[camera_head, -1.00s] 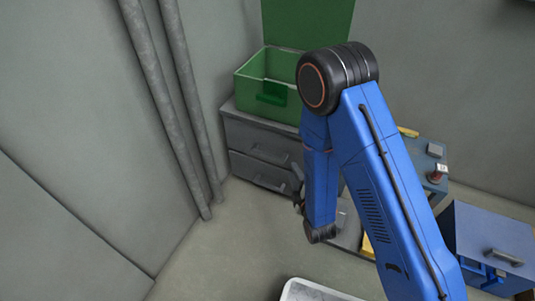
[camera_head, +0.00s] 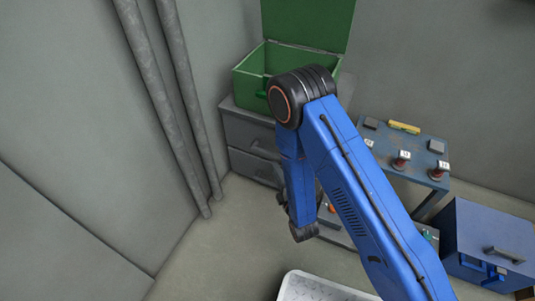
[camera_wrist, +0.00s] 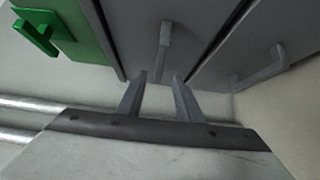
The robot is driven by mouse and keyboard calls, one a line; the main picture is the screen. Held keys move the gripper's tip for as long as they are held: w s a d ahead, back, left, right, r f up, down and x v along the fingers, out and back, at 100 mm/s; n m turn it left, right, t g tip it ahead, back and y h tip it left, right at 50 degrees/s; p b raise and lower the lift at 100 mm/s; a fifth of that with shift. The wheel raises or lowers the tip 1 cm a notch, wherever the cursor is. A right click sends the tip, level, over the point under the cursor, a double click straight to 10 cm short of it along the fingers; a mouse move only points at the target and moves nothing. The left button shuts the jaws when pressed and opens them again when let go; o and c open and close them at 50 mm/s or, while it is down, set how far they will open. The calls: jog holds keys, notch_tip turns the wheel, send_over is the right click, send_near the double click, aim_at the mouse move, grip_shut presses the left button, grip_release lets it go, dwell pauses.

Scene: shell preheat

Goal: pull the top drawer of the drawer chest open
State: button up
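The grey drawer chest (camera_head: 229,105) stands against the wall in the head view, with its drawers closed. Its top drawer (camera_head: 240,134) is partly hidden by my arm. In the wrist view the top drawer (camera_wrist: 195,25) has a grey bar handle (camera_wrist: 164,42), lined up with the gap between my fingers. My gripper (camera_wrist: 159,78) is open, its two fingers apart on either side of the handle's near end. I cannot tell whether they reach around it or touch it. The lower drawer's handle (camera_wrist: 262,69) is to the right. In the head view my gripper (camera_head: 282,201) is small and partly hidden.
An open green box (camera_head: 250,83) stands on the chest; its green latch (camera_wrist: 35,32) shows at the wrist view's left. A blue cabinet (camera_head: 490,230) stands far right, a pale tray (camera_head: 320,288) in front.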

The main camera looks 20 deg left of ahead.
aim_at(269, 155)
jog(key=x, duration=1.1)
jog(key=shift+s, duration=0.1)
jog(key=shift+c, duration=0.4)
grip_shut()
